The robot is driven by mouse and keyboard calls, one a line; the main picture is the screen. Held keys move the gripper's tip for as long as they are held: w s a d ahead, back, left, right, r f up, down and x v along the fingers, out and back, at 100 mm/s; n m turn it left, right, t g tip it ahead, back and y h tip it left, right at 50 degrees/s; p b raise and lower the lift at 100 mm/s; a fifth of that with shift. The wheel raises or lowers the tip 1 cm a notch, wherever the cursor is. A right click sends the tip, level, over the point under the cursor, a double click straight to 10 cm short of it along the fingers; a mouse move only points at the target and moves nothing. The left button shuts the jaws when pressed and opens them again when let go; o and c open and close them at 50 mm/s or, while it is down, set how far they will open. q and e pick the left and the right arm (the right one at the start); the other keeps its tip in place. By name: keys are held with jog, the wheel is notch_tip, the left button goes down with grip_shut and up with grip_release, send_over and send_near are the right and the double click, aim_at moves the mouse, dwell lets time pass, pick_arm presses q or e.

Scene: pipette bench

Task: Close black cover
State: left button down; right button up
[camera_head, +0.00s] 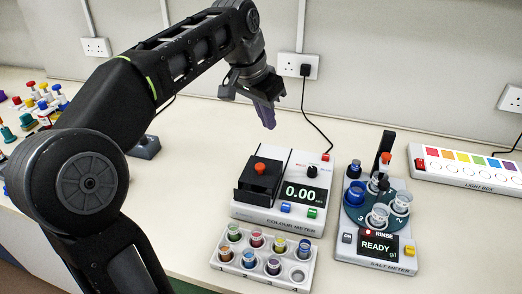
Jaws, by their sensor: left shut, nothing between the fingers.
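The black cover (256,183) with an orange knob (261,168) on top sits on the left part of the white colour meter (268,220). A low black edge runs along its front; I cannot tell if there is a gap under or beside the cover. The meter's display reads 0.00. My left gripper (268,118) is shut and empty, pointing down in the air above and behind the colour meter, apart from the cover. My right gripper is not in view.
A rack (262,272) of coloured vials stands in front of the colour meter. The salt meter (374,258), with a tall black post, stands to its right. A light box (465,172) lies far right. A cable (319,122) runs down behind the meter from a wall socket (298,67).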

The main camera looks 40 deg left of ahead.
pick_arm(q)
send_over(266, 174)
jog(key=w, duration=0.5)
jog(key=f, duration=0.9)
jog(key=shift+a+f+p, duration=0.35)
jog(key=shift+p, duration=0.05)
jog(key=s, duration=0.3)
jog(key=shift+s+a+f, duration=0.15)
jog(key=shift+a+f, duration=0.05)
jog(key=shift+a, duration=0.05)
jog(key=shift+s+f+p, duration=0.15)
jog(key=shift+s+p, duration=0.05)
jog(key=shift+p, duration=0.1)
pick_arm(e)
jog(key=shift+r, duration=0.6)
pick_arm(q)
jog(key=shift+s, duration=0.1)
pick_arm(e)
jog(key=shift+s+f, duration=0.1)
